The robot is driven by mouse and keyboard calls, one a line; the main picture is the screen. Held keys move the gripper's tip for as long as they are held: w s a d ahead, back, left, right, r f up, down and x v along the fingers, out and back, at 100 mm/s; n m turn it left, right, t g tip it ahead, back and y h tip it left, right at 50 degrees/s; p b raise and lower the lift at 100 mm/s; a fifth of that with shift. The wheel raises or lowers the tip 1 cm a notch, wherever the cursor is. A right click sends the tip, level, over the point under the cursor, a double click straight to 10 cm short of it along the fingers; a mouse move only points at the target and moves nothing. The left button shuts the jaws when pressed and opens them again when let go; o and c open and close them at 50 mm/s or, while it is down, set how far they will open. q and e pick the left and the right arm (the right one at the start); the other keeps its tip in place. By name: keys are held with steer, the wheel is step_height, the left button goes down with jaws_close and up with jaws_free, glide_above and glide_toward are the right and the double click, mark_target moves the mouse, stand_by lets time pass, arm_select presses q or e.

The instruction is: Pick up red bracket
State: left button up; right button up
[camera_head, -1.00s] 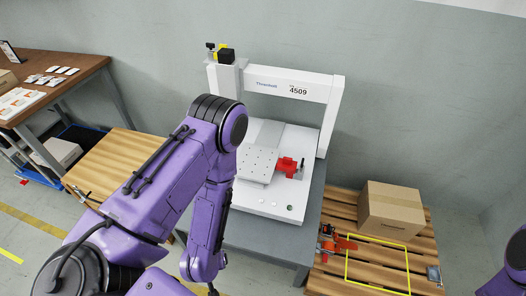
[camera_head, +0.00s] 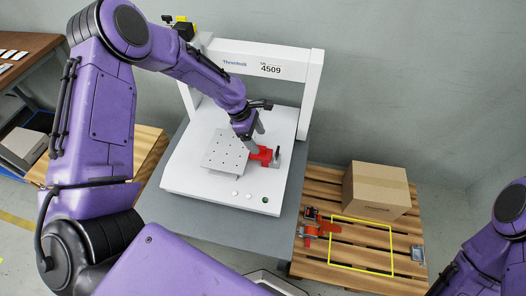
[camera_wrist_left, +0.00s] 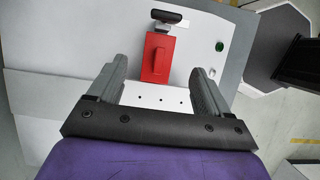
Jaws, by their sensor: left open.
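The red bracket (camera_head: 264,156) sits on the white gantry machine's bed, beside the perforated plate (camera_head: 224,158) and next to a small grey clamp with a dark handle (camera_head: 274,158). My left gripper (camera_head: 256,138) is just above the bracket, pointing down, with its fingers apart. In the left wrist view the red bracket (camera_wrist_left: 157,58) shows between and just beyond the two grey fingers, with nothing held. A visible gap lies on each side of it. My right arm shows at the right edge, but its gripper is out of the picture.
The gantry's crossbeam (camera_head: 262,64) stands behind the left gripper. A wooden pallet (camera_head: 345,180) to the right carries a cardboard box (camera_head: 376,190), more red parts (camera_head: 318,225) and a yellow outlined area (camera_head: 362,247). A green button (camera_head: 265,199) is on the bed's front.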

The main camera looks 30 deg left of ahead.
mark_target(261, 147)
arm_select(q)
steer(key=x, duration=0.5)
steer(key=shift+a+f, duration=0.15)
steer(key=shift+f, duration=0.3)
steer(key=c, duration=1.2)
steer(key=shift+o, duration=0.2)
steer(key=shift+r, duration=0.15)
